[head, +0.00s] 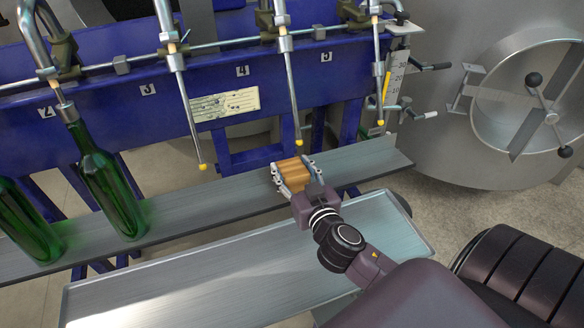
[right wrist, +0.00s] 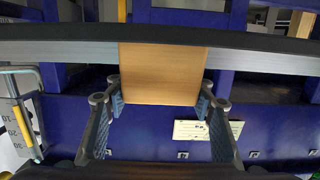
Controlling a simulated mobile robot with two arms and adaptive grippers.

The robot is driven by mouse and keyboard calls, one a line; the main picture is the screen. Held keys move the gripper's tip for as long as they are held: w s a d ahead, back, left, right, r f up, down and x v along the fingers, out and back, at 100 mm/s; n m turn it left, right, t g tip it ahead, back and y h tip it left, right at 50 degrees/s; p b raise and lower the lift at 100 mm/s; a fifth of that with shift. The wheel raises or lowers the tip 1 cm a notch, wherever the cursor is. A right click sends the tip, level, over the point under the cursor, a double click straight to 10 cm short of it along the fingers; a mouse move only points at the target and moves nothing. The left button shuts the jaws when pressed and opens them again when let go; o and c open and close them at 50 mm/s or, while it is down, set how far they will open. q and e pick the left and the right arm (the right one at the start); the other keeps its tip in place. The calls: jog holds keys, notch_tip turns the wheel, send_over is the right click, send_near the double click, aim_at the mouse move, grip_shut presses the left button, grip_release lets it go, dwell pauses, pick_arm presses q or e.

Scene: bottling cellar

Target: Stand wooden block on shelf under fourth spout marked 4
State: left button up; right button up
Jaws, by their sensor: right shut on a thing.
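The wooden block (head: 291,172) is light brown and sits between the fingers of my right gripper (head: 294,176), which is shut on it. I cannot tell whether the block touches the shelf. In the right wrist view the block (right wrist: 162,75) shows between both fingers (right wrist: 160,105), across the grey shelf strip (right wrist: 60,51). My left gripper is out of view.
Two green bottles (head: 107,185) stand on the shelf at the left; one has a spout in its neck. Other spouts (head: 201,160) hang over bare shelf. A metal tray (head: 250,265) lies in front of the shelf. A steel tank (head: 440,130) stands at the right.

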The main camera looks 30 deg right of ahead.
jog(key=o, duration=1.4)
jog(key=shift+s, duration=0.2)
jog(key=v, duration=1.1)
jog(key=shift+s+a+r, duration=0.1)
jog(key=shift+s+r, duration=0.05)
jog(key=shift+s, duration=0.15)
